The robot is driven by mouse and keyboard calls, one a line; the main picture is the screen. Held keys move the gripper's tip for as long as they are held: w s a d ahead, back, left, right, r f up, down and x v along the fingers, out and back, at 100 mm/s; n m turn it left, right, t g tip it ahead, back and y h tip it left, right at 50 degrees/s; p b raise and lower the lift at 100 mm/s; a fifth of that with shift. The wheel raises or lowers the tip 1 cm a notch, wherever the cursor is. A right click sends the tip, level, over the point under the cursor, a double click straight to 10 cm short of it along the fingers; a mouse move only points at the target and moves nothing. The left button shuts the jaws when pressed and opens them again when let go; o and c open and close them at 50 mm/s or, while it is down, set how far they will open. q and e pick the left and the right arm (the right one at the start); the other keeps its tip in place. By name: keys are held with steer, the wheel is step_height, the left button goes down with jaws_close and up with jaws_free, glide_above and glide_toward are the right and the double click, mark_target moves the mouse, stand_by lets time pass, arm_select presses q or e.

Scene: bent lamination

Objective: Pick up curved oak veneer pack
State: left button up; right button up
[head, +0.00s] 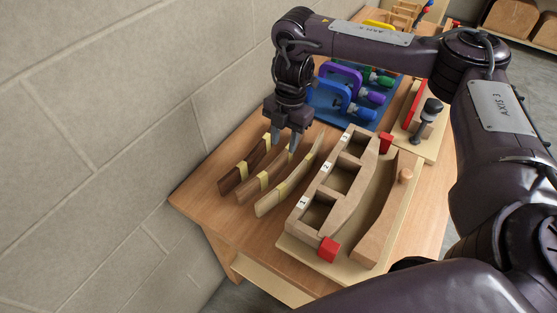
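Three curved veneer packs with yellow bands lie side by side on the wooden bench: a dark brown pack (238,175) at the left, a mid-brown pack (250,189) in the middle, and a pale pack (283,190) at the right. The pale one looks most like oak, though no label shows. My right gripper (283,144) points down over the far part of the packs, its fingers apart around the middle pack's far end. The gripper hides part of the packs there. Contact with a pack cannot be told. My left gripper is out of view.
A wooden form with numbered compartments (298,228), a curved channel and red blocks stands close right of the packs. Blue and purple clamps (335,95) lie on a blue mat behind. A board with a black-handled clamp (428,115) is farther right. A block wall (110,130) borders the bench's left.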

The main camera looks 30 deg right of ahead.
mark_target(281, 156)
step_height(281, 156, down, 3)
steer(key=shift+a, duration=0.1)
steer(key=shift+s+a+f, duration=0.1)
steer(key=shift+a+f, duration=0.1)
steer(key=f, duration=0.1)
steer(key=f+p, duration=0.1)
steer(key=a+f, duration=0.1)
steer(key=shift+s+f+p, duration=0.3)
steer(key=shift+p, duration=0.05)
steer(key=shift+w+f, duration=0.1)
steer(key=shift+f, duration=0.3)
steer(key=shift+c, duration=0.2)
jaws_close()
